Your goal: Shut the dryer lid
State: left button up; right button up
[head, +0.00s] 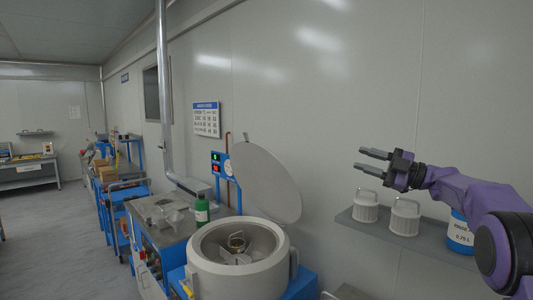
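The dryer (205,274) is a round, pale drum in a blue frame at the lower middle of the head view. Its lid (262,178) is a grey disc, raised and tilted up behind the drum, so the bowl and a brass-coloured part inside show. My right gripper (368,161) is to the right of the lid, apart from it, in front of the wall. Its two fingers point left with a gap between them, and nothing is held. My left gripper is not in view.
A grey shelf (385,234) below my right gripper carries two white lidded containers (404,218) and a blue tub (459,236). A green bottle (202,210) stands on the bench left of the dryer. A control box (222,166) stands behind the dryer. Open floor lies at left.

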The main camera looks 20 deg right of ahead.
aim_at(262, 175)
jog(key=u, duration=0.05)
jog(key=i, duration=1.7)
